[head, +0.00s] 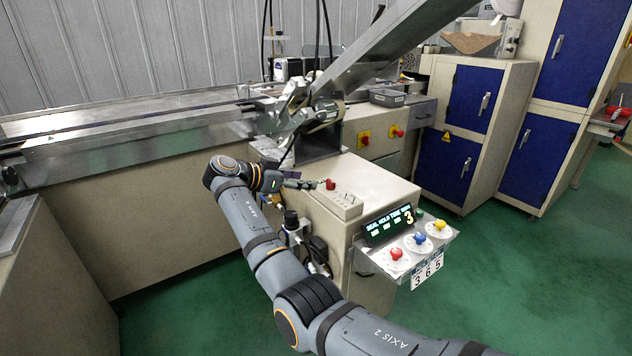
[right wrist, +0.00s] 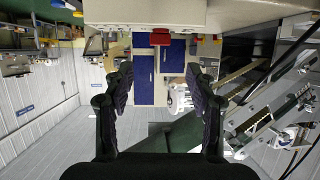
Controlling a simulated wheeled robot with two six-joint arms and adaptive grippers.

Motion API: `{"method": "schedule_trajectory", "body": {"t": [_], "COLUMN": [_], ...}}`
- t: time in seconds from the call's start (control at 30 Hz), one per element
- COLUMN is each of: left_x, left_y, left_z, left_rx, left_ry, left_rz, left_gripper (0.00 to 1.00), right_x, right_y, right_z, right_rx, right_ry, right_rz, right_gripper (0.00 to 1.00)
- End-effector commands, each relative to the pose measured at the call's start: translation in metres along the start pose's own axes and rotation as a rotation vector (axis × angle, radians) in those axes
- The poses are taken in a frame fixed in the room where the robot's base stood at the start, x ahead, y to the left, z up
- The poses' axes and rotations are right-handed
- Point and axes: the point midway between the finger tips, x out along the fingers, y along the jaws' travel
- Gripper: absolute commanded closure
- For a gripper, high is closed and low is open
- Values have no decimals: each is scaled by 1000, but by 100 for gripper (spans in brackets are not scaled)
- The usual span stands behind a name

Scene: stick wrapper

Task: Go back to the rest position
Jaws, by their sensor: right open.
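My right arm comes in from the bottom right of the head view and bends back at its elbow on the left. My right gripper (head: 308,184) shows small and dark just left of a red button (head: 330,183) on the machine's cream control box (head: 347,203). In the right wrist view the gripper (right wrist: 158,88) has its two dark fingers spread wide, with nothing between them. The red button (right wrist: 160,37) shows beyond the fingertips, near the top. I cannot tell the exact gap between fingers and button. My left gripper is not in view.
A panel with red, blue and yellow knobs (head: 420,243) and a lit display (head: 388,225) juts out at the right. The wrapping machine's metal rail (head: 130,145) runs along the left. Blue-doored cabinets (head: 470,110) stand behind. Green floor (head: 520,280) is clear at the right.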

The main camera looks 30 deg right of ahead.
Motion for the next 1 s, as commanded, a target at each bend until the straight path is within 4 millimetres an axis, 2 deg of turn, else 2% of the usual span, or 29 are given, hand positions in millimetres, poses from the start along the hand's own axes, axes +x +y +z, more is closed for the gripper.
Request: {"method": "schedule_trajectory", "body": {"t": [0.1,0.2,0.63,0.7,0.77,0.87,0.9,0.97,1.0], "left_x": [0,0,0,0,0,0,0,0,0], "left_y": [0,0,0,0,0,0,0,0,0], "left_z": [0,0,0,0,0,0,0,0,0], "left_rx": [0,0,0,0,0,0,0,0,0], "left_ry": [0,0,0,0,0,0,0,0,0], "left_rz": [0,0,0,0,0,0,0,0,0], "left_gripper": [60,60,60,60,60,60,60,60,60], "right_x": [-14,-18,-18,-14,-3,30,45,67,78], "right_y": [0,0,0,2,6,26,39,64,83], "right_z": [0,0,0,7,24,79,107,151,178], "right_rx": [0,0,-1,-13,-46,-156,-215,-314,-382], "right_ry": [0,0,0,-12,-43,-147,-201,-285,-337], "right_rz": [0,0,1,1,-1,-23,-42,-84,-123], "right_gripper": [43,43,43,43,43,43,43,43,43]}}
